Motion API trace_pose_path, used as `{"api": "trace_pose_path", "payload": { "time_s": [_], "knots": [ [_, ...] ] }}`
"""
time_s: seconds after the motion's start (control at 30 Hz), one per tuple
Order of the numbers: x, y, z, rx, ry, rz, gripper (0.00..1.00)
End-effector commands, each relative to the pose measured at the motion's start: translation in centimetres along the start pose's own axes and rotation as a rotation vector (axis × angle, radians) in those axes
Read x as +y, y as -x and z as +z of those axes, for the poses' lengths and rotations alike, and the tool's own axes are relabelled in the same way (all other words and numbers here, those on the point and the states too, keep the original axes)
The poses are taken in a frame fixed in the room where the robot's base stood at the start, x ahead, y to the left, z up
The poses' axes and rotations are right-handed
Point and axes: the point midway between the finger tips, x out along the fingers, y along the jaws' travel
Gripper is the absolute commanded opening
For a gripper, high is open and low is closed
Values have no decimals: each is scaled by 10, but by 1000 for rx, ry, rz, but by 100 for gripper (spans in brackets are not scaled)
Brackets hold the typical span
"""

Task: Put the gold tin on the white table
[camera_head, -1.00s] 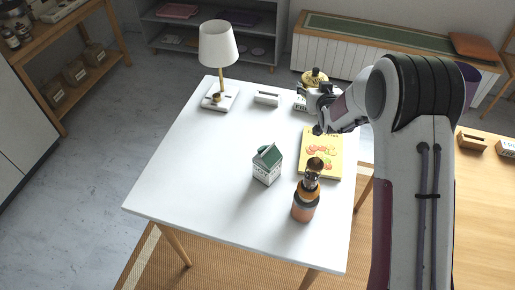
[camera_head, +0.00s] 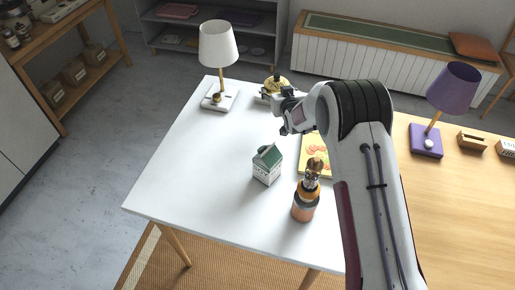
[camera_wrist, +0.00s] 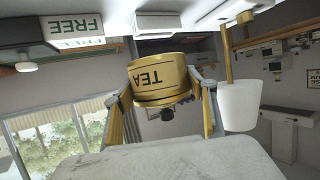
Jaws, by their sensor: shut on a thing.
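The gold tin (camera_head: 277,85), marked TEA, is held at the far side of the white table (camera_head: 200,165). My gripper (camera_head: 277,93) is shut on it. In the wrist view the tin (camera_wrist: 160,80) sits between the two fingers of my gripper (camera_wrist: 165,98); that picture is upside down, so the tin is upright. The white table (camera_wrist: 115,14) lies along the top of that view. A gap shows between tin and table there, but I cannot tell its height.
A white lamp (camera_head: 218,45) stands to the left of the tin. A green-topped carton (camera_head: 267,165), an orange bottle (camera_head: 305,205) and a yellow book (camera_head: 315,160) are on the near right. The table's left middle is clear.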

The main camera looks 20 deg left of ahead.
Motion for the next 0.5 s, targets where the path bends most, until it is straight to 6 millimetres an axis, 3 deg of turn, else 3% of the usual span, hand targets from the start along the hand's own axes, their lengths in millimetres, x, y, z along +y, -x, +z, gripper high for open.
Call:
{"api": "trace_pose_path", "payload": {
  "time_s": [0.27,0.5],
  "knots": [
    [0,-1,1,4,0,0,18],
    [0,-10,24,2,1,0,18]
  ]
}}
